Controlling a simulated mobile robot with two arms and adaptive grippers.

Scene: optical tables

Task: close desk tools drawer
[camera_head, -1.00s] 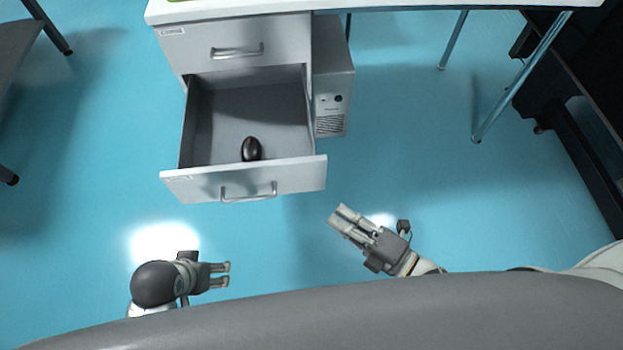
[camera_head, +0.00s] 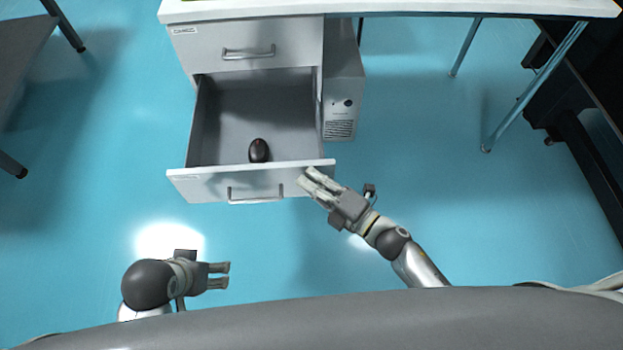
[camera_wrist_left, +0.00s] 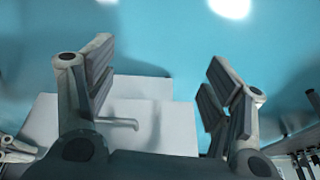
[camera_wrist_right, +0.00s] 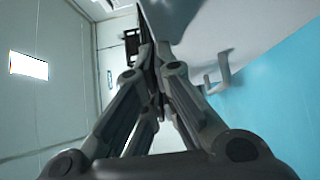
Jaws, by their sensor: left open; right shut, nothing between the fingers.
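The lower drawer (camera_head: 185,184) of the desk cabinet is pulled out, with a dark computer mouse (camera_head: 259,151) inside near its front. Its handle (camera_head: 256,194) is on the front panel. My right gripper (camera_head: 307,182) is shut and empty, its fingertips at the right end of the drawer front; I cannot tell whether they touch. In the right wrist view the closed fingers (camera_wrist_right: 152,60) are beside the pale drawer front with a handle (camera_wrist_right: 219,74). My left gripper (camera_head: 228,275) is open and empty, below and left of the drawer; its spread fingers show in the left wrist view (camera_wrist_left: 160,95).
The upper drawer (camera_head: 290,45) is shut under the white desk top (camera_head: 400,10). A computer tower (camera_head: 342,95) stands right of the cabinet. Desk legs (camera_head: 530,90) stand further right. Blue floor (camera_head: 420,140) is clear in between.

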